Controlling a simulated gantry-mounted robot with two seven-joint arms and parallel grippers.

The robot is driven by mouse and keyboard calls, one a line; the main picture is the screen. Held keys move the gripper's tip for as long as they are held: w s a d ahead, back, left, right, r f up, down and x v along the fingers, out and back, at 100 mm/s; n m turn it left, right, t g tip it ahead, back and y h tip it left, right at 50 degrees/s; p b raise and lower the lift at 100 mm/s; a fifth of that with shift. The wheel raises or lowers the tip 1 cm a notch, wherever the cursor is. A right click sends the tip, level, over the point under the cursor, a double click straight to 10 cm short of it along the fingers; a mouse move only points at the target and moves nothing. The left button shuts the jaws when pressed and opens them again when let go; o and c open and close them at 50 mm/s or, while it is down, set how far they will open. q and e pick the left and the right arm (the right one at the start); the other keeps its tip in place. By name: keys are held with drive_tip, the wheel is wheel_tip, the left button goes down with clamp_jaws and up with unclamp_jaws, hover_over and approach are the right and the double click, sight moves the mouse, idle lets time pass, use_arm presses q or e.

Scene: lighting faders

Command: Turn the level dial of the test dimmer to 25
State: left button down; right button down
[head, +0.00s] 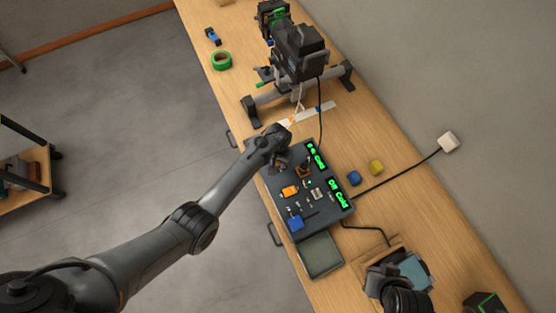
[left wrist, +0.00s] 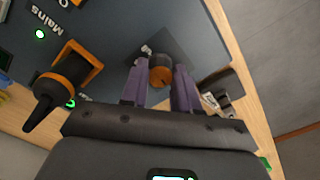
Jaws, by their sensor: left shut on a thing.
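The test dimmer is a dark grey control panel (head: 318,212) on the bench in the head view. The left wrist view shows part of its face (left wrist: 105,38), with a "Mains" label and a lit green light. My left gripper (head: 281,158) is at the panel's far left corner. In the left wrist view, its two purple fingers (left wrist: 160,80) are shut on a round knob (left wrist: 161,72) with an orange top and dark rim, which I take for the level dial. Its scale reading is too small to tell. My right gripper cannot be made out.
An orange-and-black lever (left wrist: 62,82) stands near the fingers. Green displays (head: 338,194) light the panel's right side, too small to read. A black stage lamp (head: 300,52) stands beyond it. Blue (head: 354,177) and yellow (head: 376,167) pieces lie at right; a shallow tray (head: 320,256) lies nearer.

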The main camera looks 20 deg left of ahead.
use_arm(q)
drive_tip(key=m+p, duration=0.1)
drive_tip(key=m, duration=0.2)
drive_tip(key=shift+r+m, duration=0.1)
drive_tip(key=shift+m, duration=0.3)
drive_tip(key=shift+m+p, duration=0.5)
drive_tip(key=shift+m, duration=1.5)
drive_tip(key=c, duration=0.8)
unclamp_jaws()
drive_tip(key=shift+c, duration=0.2)
wheel_tip(320, 180, up, 11)
drive_tip(key=p, duration=0.2)
drive_tip(key=shift+f, duration=0.2)
